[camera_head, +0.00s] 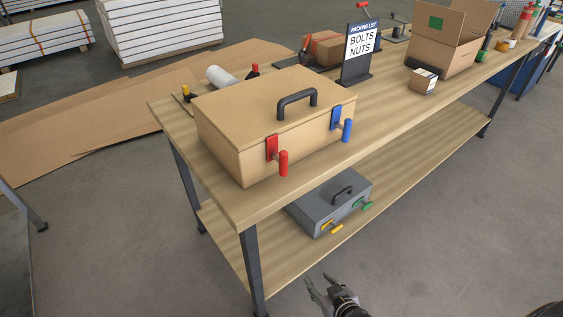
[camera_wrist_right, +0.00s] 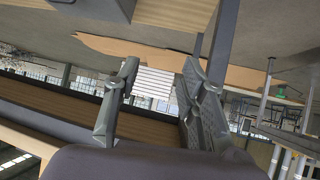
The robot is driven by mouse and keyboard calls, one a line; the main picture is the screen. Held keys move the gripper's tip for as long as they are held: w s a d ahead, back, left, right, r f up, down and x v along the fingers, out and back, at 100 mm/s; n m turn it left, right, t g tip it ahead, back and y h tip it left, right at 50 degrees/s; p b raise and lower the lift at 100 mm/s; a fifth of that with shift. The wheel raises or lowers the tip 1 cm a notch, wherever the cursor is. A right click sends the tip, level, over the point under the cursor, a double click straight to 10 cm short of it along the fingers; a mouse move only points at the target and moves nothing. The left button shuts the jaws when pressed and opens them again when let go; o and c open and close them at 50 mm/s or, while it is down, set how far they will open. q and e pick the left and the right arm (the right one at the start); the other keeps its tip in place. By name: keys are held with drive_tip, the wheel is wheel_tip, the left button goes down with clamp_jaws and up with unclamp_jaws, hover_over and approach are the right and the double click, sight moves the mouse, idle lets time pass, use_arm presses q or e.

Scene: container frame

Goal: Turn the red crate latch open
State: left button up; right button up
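A tan wooden crate (camera_head: 245,115) with a black top handle stands closed on the near end of the wooden workbench (camera_head: 230,205). Its red latch (camera_head: 283,163) is on the front face at the left, with the red handle hanging down. A blue latch (camera_head: 347,130) is on the same face at the right, its handle also hanging down. My right gripper (camera_head: 318,288) is low in front of the bench, well apart from the crate and below it. In the right wrist view its two fingers (camera_wrist_right: 158,100) are spread with nothing between them. My left gripper is not in view.
A grey case (camera_head: 320,205) with yellow and green latches sits on the lower shelf. A packing list sign (camera_head: 361,50), a small box (camera_head: 422,81) and an open cardboard box (camera_head: 440,50) stand farther along the bench. The floor in front (camera_head: 430,220) is clear.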

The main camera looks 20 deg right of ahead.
wheel_tip(320, 180, up, 16)
drive_tip(key=w+a+f+t, duration=0.1)
drive_tip(key=w+t, duration=0.2)
drive_tip(key=t, duration=0.1)
drive_tip(key=t+y+b, duration=0.1)
drive_tip(key=t+y, duration=0.1)
drive_tip(key=t, duration=0.1)
approach(285, 162)
drive_tip(key=w, duration=0.3)
drive_tip(key=w+a+p, duration=0.1)
drive_tip(key=w, duration=0.7)
drive_tip(key=shift+w+a+r, duration=0.1)
drive_tip(key=shift+w+a, duration=0.05)
drive_tip(key=shift+a, duration=0.2)
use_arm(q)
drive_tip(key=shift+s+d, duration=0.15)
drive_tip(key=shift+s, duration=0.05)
use_arm(e)
drive_tip(key=shift+c, duration=0.5)
clamp_jaws()
